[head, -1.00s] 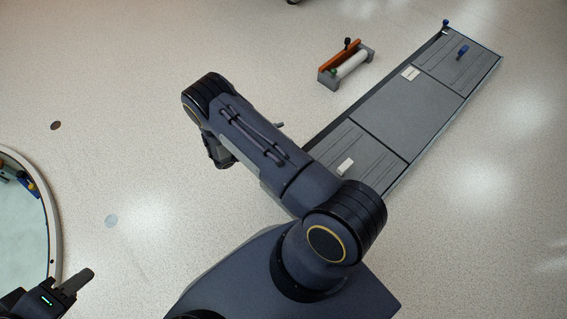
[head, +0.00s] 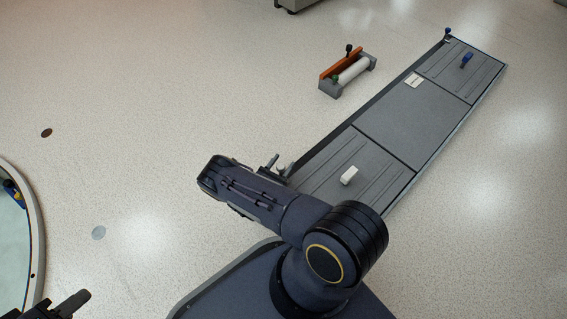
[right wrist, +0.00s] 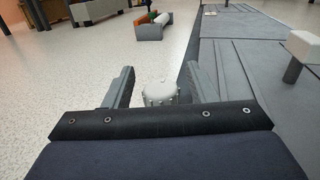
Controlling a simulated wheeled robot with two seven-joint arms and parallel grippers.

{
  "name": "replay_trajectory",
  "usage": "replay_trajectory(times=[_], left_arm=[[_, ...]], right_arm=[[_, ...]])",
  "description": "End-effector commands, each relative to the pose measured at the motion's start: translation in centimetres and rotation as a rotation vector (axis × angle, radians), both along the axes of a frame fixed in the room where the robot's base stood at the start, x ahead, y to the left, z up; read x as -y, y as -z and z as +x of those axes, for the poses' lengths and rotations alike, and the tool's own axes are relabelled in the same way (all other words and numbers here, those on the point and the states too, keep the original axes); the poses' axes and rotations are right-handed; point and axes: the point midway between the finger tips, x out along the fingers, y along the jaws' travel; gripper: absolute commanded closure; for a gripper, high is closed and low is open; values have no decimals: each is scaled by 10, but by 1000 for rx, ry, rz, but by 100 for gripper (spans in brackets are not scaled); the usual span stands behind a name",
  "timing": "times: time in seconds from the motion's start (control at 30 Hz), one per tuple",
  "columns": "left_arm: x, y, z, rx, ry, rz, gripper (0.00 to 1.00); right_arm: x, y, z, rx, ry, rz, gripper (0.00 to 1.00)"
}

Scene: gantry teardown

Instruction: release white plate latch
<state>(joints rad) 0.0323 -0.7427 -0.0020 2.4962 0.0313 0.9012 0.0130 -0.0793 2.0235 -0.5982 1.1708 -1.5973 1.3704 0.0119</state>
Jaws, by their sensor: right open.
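A white round knob (right wrist: 159,93), which looks like the white plate latch, shows between the fingers of my right gripper (right wrist: 157,88) in the right wrist view. The fingers are apart on either side of it, with gaps. In the head view my right gripper (head: 273,165) is at the near left edge of the long grey panel frame (head: 330,143). The near plate (head: 378,160) carries a white block handle (head: 349,175), also at the right of the wrist view (right wrist: 303,46). My left gripper (head: 72,302) is at the lower left, far from the frame, its jaws unclear.
The far plate has a blue handle (head: 466,60), with a blue knob (head: 447,33) at the frame's far corner. A grey stand with an orange bar and white roller (head: 347,74) is on the floor left of the frame. A round table (head: 36,240) is at far left.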

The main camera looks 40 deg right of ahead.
Motion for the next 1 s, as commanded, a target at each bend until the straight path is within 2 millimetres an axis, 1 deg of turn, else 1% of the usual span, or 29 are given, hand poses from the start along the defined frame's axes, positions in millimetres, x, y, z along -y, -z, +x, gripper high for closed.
replay_trajectory(times=[0.03,0.13,0.37,0.4,0.73,1.0], left_arm=[[0,3,0,0,0,0,64],[0,4,0,0,0,0,64],[0,3,0,0,0,0,64],[0,3,0,0,0,0,64],[0,3,0,0,0,0,64],[0,3,0,0,0,0,64]], right_arm=[[5,1,1,0,1,0,48],[9,1,3,-1,1,0,48],[10,0,3,-1,1,0,48],[10,0,3,-1,1,0,50],[10,0,3,-1,1,0,93],[10,0,3,-3,-28,-1,93]])
